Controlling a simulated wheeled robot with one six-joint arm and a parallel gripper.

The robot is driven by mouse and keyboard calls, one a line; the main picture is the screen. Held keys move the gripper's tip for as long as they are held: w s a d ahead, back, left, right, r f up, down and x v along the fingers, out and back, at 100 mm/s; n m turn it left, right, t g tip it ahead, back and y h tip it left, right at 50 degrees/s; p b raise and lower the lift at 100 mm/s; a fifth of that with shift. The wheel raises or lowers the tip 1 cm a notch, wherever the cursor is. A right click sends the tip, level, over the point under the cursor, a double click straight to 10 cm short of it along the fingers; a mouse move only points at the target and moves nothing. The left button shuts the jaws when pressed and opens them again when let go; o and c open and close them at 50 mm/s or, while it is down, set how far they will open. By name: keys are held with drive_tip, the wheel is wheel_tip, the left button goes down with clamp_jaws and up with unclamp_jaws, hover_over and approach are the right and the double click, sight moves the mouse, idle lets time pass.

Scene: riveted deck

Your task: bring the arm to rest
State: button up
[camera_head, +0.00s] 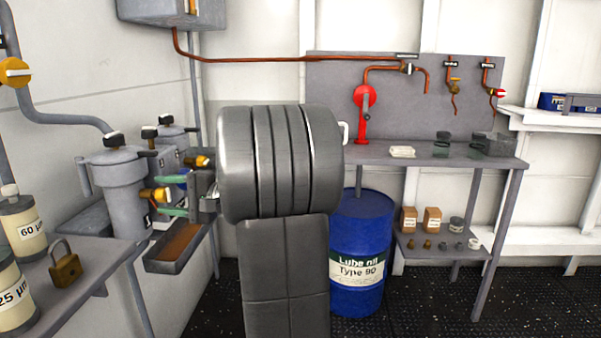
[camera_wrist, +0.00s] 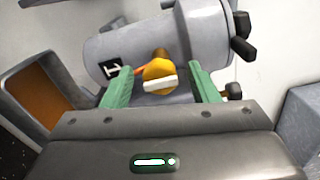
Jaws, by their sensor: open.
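My gripper (camera_wrist: 163,82) is open in the wrist view, with its two green fingers apart. A yellow valve knob with a pale handle (camera_wrist: 160,78) shows between the fingers, on a grey canister (camera_wrist: 190,42) marked with a black label. I cannot tell whether the fingers touch the knob. In the head view my gripper (camera_head: 172,203) is at the left, beside the grey filter canisters, and its green fingers point left toward a yellow valve (camera_head: 157,195). My large grey arm link stands in the middle of the head view and hides part of the wall and bench.
A grey trough with a brown inside (camera_head: 178,245) is below my gripper. A shelf at lower left holds a padlock (camera_head: 65,262) and labelled bottles (camera_head: 22,225). A blue drum (camera_head: 362,250) stands under the bench (camera_head: 480,158). The floor at right is clear.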

drive_tip(key=shift+a+f, duration=0.1)
drive_tip(key=shift+a, duration=0.9)
drive_tip(key=shift+r+m+p, duration=0.3)
drive_tip(key=shift+r+p, duration=0.05)
drive_tip(key=shift+p, duration=0.3)
drive_tip(key=m+p, duration=0.3)
drive_tip(key=p, duration=0.2)
drive_tip(key=shift+d+m, duration=0.1)
drive_tip(key=shift+m, duration=0.3)
drive_tip(key=m+p, duration=0.4)
drive_tip(key=p, duration=0.1)
drive_tip(key=shift+w+m+p, duration=0.1)
drive_tip(key=shift+m+p, duration=0.3)
drive_tip(key=m+p, duration=0.6)
drive_tip(key=shift+p, duration=0.3)
drive_tip(key=shift+f+m+p, duration=0.1)
drive_tip(key=shift+m+p, duration=0.85)
drive_tip(key=shift+m, duration=0.15)
drive_tip(key=shift+f, duration=0.1)
